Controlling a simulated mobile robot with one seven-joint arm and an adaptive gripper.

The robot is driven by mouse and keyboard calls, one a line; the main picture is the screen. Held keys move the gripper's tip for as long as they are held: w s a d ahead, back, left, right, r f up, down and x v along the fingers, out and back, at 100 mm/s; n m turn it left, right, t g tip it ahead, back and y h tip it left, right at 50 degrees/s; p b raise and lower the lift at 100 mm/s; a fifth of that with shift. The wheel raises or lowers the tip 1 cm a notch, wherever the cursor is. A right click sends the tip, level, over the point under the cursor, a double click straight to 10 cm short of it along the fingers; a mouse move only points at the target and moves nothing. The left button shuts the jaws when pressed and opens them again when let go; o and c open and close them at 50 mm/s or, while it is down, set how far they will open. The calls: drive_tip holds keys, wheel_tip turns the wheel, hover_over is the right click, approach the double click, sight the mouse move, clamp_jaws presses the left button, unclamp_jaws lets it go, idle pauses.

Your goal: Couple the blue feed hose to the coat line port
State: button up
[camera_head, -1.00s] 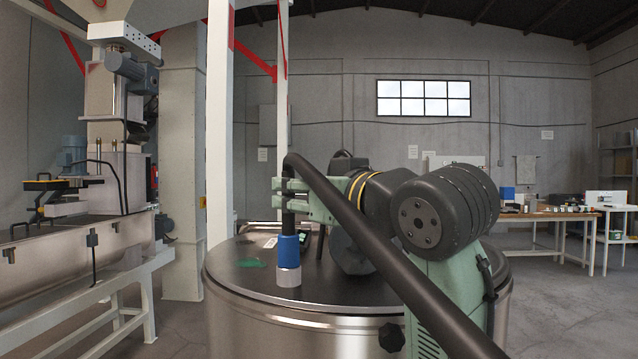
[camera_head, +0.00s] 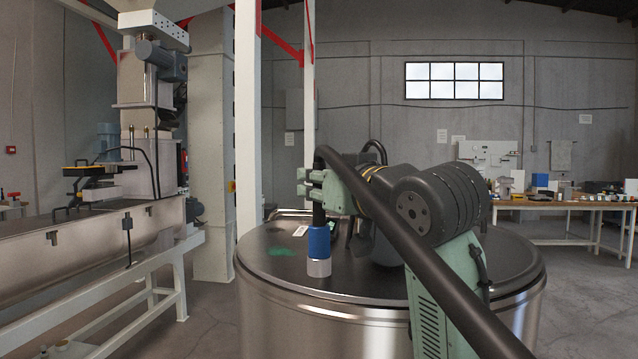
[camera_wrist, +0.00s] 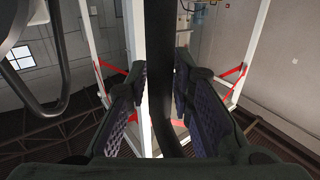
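The feed hose is a thick black hose (camera_head: 410,235) with a blue collar (camera_head: 319,241) and a bare metal end (camera_head: 319,267). My gripper (camera_head: 316,190) is shut around the hose above the collar, and the end points straight down. The metal end appears over the lid of a steel tank (camera_head: 290,315); I cannot tell whether it touches the lid. In the wrist view the hose (camera_wrist: 162,70) runs between the two finger pads of my gripper (camera_wrist: 160,100). I cannot make out a port marked as the coat line.
A green smear (camera_head: 281,252) lies on the lid left of the hose end. A white post (camera_head: 246,110) stands behind the tank. A long steel trough machine (camera_head: 90,240) is at left. A workbench (camera_head: 560,205) stands at right. Open floor lies between trough and tank.

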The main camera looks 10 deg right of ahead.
clamp_jaws()
drive_tip(key=shift+c, duration=0.9)
unclamp_jaws()
clamp_jaws()
drive_tip(key=shift+r, duration=0.65)
drive_tip(key=shift+o, duration=0.3)
unclamp_jaws()
clamp_jaws()
